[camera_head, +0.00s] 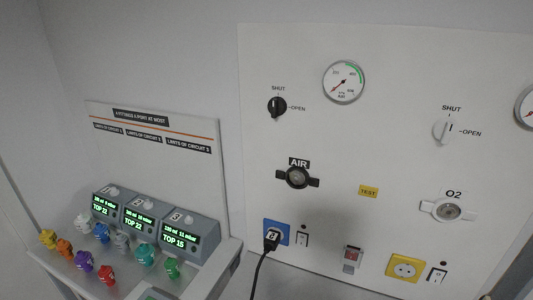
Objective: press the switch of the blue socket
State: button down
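The blue socket (284,230) is low on the white wall panel, left of the panel's middle. A black plug (271,241) sits in it, and its cable hangs down to the bottom edge. The plug hides part of the socket face. A small switch (302,236) with a dark rocker on a light plate is just right of the blue socket. Which way its rocker is tipped is too small to tell. My gripper is not in view.
A yellow socket (405,268) with its own switch (437,275) is to the right. A red-windowed unit (351,257) lies between. AIR (298,177) and O2 (447,208) fittings stick out above. A shelf (228,262) with displays and coloured fittings stands left.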

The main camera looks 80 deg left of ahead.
aim_at(301, 242)
jog(key=j+u, duration=0.15)
jog(key=u, duration=0.3)
jog(key=i+j+u, duration=0.1)
jog(key=u, duration=0.4)
jog(key=j+u, duration=0.15)
jog(key=u, duration=0.3)
jog(key=i+u, duration=0.15)
jog(key=u, duration=0.35)
jog(key=k+l+z, duration=0.45)
jog(key=k, duration=0.2)
